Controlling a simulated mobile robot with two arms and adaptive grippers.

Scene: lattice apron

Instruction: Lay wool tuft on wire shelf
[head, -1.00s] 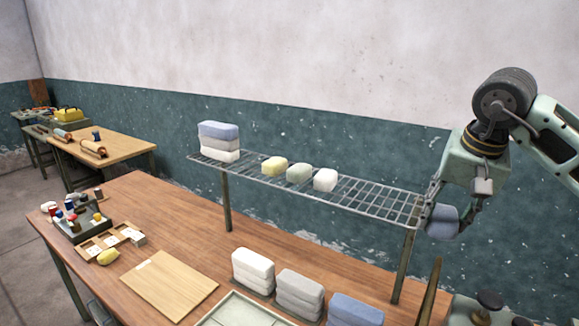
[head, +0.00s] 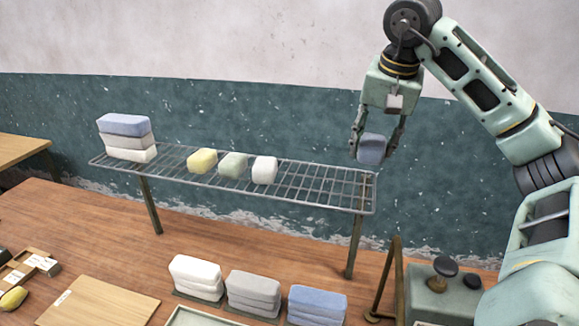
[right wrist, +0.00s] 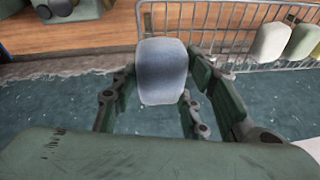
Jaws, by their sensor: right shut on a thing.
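My right gripper (head: 374,150) is shut on a blue-grey wool tuft (head: 371,149), which also shows between the fingers in the right wrist view (right wrist: 162,72). It holds the tuft beside the right end of the wire shelf (head: 318,190), a little above its level. The shelf bears a yellow tuft (head: 202,160), a pale green tuft (head: 233,165) and a white tuft (head: 265,170) in a row. The right part of the shelf is bare. My left gripper is out of view.
A stack of blue, grey and white blocks (head: 126,137) stands on the shelf's left end. White (head: 196,277), grey (head: 253,293) and blue (head: 317,304) stacks stand on the wooden table (head: 90,240) below. A green device with dark knobs (head: 440,290) is at the right.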

